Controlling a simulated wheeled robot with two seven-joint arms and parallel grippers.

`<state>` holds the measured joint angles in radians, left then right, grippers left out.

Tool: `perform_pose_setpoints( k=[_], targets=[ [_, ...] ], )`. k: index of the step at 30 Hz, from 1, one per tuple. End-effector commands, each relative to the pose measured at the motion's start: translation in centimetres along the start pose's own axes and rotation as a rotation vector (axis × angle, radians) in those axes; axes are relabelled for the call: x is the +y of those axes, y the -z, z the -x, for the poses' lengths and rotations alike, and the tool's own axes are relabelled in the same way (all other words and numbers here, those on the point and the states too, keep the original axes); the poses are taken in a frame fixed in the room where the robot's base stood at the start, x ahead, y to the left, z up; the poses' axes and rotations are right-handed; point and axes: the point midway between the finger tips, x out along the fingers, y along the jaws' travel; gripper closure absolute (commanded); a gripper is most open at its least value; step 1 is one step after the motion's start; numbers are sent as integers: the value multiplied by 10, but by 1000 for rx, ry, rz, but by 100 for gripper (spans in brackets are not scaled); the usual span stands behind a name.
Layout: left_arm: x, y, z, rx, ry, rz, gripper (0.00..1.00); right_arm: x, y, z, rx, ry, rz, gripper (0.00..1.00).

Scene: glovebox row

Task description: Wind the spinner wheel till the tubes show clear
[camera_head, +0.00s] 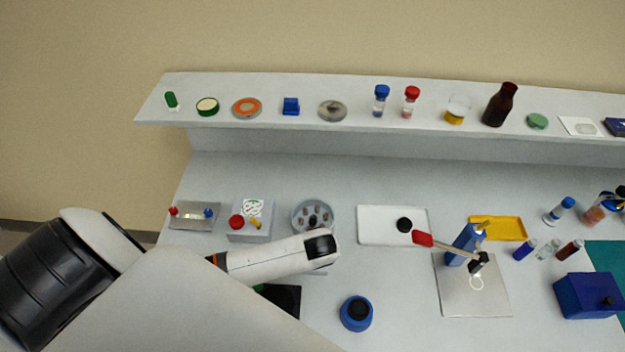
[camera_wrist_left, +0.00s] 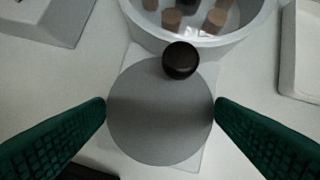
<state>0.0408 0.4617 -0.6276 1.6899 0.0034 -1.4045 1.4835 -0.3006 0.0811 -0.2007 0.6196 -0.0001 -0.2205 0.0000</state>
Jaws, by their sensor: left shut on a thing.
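The spinner is a round grey bowl (camera_head: 299,222) with several brown tubes (camera_wrist_left: 172,19) standing in it. In the left wrist view the bowl's rim (camera_wrist_left: 150,38) is at the top. The spinner wheel (camera_wrist_left: 160,120) is a flat grey disc in front of the bowl, with a dark round knob (camera_wrist_left: 181,60) at its edge on the bowl side. My left gripper (camera_wrist_left: 160,108) is shut on the wheel, one green finger at each side of the disc. In the head view my left arm hides the wheel and the fingers. My right gripper is not in view.
A grey box with a red knob (camera_head: 237,222) stands left of the bowl, and a white tray (camera_head: 375,240) lies to the right. A black item (camera_head: 285,300) and a blue pot (camera_head: 357,314) are in front. A shelf (camera_head: 350,122) runs along the back.

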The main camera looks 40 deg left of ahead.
Motion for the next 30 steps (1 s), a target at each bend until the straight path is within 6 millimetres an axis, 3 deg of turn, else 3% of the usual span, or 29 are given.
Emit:
perform_pose_setpoints(
  k=[30],
  targets=[
    [9,-5,-1,-3,345,-833,45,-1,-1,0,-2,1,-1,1]
  ],
)
